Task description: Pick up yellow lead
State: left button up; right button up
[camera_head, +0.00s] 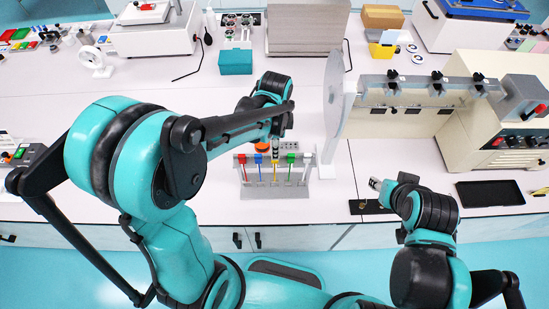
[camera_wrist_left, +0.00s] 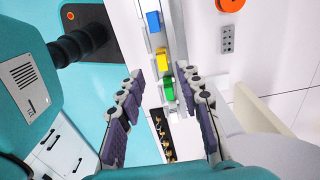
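The yellow lead (camera_head: 275,163) stands in a small rack (camera_head: 248,191) between the blue lead (camera_head: 258,162) and the green lead (camera_head: 291,160). A red lead (camera_head: 241,161) and a white lead (camera_head: 307,161) are at the rack's ends. My left gripper (camera_head: 276,142) is above and behind the rack, partly hidden by its arm. In the left wrist view its fingers (camera_wrist_left: 161,80) are spread apart and empty. There, the yellow lead (camera_wrist_left: 162,58) lies just past the fingertips and the green lead (camera_wrist_left: 168,88) between them. My right gripper (camera_head: 377,185) is away to the right; its opening is unclear.
A large grey disc panel (camera_head: 338,105) stands just right of the rack, joined to the tester (camera_head: 410,92). An orange round object (camera_head: 262,145) sits behind the rack. A teal box (camera_head: 235,62) is farther back. A black tray (camera_head: 490,193) lies at right.

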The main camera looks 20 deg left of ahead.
pick_arm(q)
notch_tip(320, 180, down, 5)
jog(key=shift+w+a, duration=0.15)
grip_shut()
jog(key=shift+r, duration=0.1)
jog(key=shift+r, duration=0.55)
notch_tip(320, 180, up, 2)
jog(key=shift+r, duration=0.25)
jog(key=s+d, duration=0.2)
jog(key=s, duration=0.6)
jog(key=s+d, duration=0.3)
jog(key=s, duration=0.6)
jog(key=shift+s, duration=0.2)
jog(key=shift+f, duration=0.1)
